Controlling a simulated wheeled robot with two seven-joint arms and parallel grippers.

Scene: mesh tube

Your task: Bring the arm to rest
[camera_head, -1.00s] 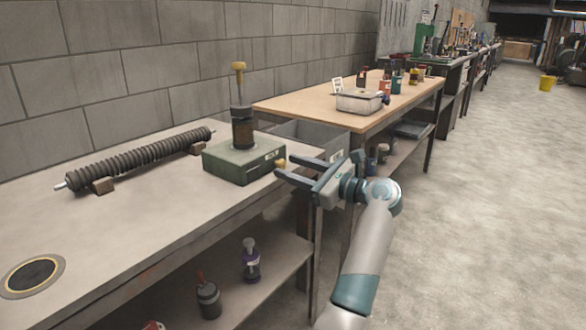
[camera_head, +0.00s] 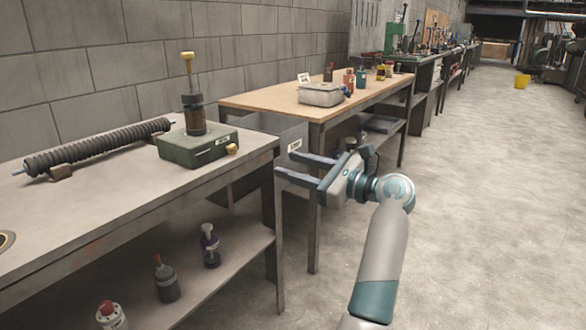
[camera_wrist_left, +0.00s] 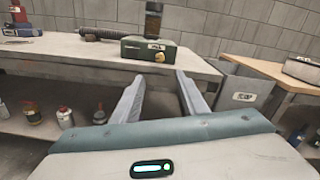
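My left gripper (camera_head: 280,165) is open and empty, in the air off the right end of the near workbench (camera_head: 110,205). Its two fingers are apart and point left in the head view. The left wrist view shows the same open gripper (camera_wrist_left: 158,80), with nothing between the fingers and the bench beyond. A green box (camera_head: 198,147) with a gold knob sits on the bench, left of the gripper and apart from it. A dark gold-topped cylinder (camera_head: 194,115) stands upright on it. A black ribbed tube (camera_head: 98,145) lies on small brown blocks. My right gripper is out of view.
A grey bin (camera_head: 285,135) stands between the near bench and a wooden-topped table (camera_head: 265,98) carrying a metal tray (camera_head: 321,94). Bottles, including a purple one (camera_head: 210,246), stand on the bench's lower shelf. The concrete floor (camera_head: 475,190) on the right is open.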

